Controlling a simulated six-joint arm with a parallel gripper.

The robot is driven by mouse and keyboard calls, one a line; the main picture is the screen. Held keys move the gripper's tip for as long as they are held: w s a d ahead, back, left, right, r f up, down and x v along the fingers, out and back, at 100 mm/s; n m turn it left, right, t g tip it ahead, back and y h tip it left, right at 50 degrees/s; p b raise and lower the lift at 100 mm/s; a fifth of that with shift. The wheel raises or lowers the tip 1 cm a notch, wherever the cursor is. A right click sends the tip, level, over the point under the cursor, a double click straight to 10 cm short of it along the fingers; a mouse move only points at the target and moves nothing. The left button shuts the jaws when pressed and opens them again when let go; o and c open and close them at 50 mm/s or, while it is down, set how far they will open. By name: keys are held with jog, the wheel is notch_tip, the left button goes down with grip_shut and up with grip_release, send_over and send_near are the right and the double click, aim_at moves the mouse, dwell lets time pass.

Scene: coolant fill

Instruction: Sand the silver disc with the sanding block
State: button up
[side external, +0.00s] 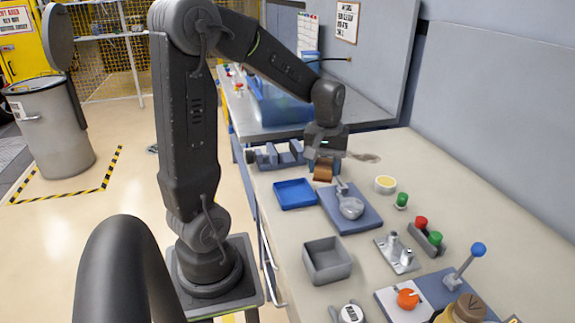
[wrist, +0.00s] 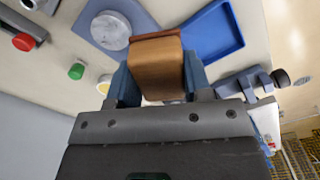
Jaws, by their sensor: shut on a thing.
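My gripper (side external: 323,163) is shut on the sanding block (side external: 323,174), a brown block held between its blue fingers. In the wrist view the block (wrist: 157,68) fills the space between the fingers, its curved tan face toward the camera. The silver disc (side external: 351,208) lies on a blue plate (side external: 365,222), with a grey clamp-like part behind it. The disc also shows in the wrist view (wrist: 110,30), beyond the block and apart from it. In the side view the block is behind the disc and slightly left; its exact height above the bench is hard to tell.
A blue tray (side external: 280,205) sits empty left of the plate. A grey vise (side external: 277,155) is behind.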

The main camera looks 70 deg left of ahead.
aim_at(351, 205)
jog(key=w+d+m, duration=0.2)
jog(key=w+d, duration=0.2)
jog(key=shift+s+a+f, duration=0.1)
jog(key=shift+f, duration=1.45)
jog(key=shift+a+f, duration=0.1)
jog(key=shift+f, duration=1.4)
jog(key=shift+w+f, duration=0.2)
jog(key=shift+f, duration=0.6)
jog(key=shift+c, duration=0.2)
jog(key=shift+w, duration=1.15)
jog(key=shift+w+f, duration=0.1)
jog(key=shift+w, duration=1.75)
jog(key=shift+s, duration=3.2)
notch_tip(351, 205, up, 8)
